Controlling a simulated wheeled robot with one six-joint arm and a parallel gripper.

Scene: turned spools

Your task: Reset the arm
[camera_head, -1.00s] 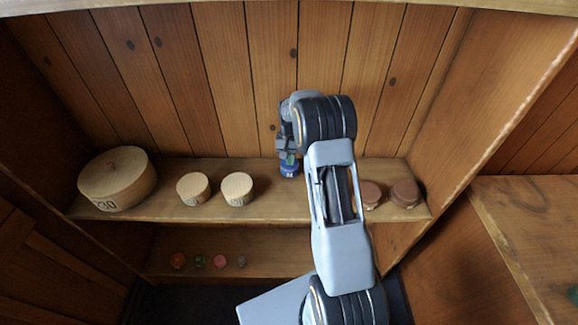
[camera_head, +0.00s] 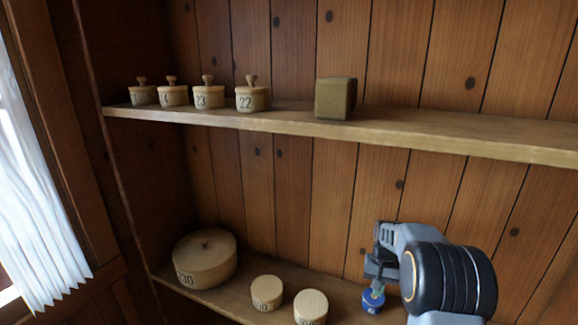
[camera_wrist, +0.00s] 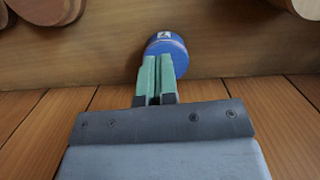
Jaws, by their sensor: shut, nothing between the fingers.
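My gripper (camera_wrist: 158,80) shows in the wrist view with its two green-padded fingers together and nothing between them. A blue round piece (camera_wrist: 166,43) with a small white label is right beyond the fingertips; I cannot tell whether they touch it. In the head view my gripper (camera_head: 373,283) is at the lower right, above the lower shelf, its fingers partly hidden by the wrist. The blue piece (camera_head: 373,300) stands on that shelf just below it.
A large round wooden box (camera_head: 205,262) and two smaller wooden drums (camera_head: 267,293) (camera_head: 310,307) stand left on the lower shelf (camera_head: 230,300). The upper shelf (camera_head: 430,130) holds several knobbed, numbered pots (camera_head: 252,98) and an olive block (camera_head: 335,98). A white curtain (camera_head: 35,190) hangs far left.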

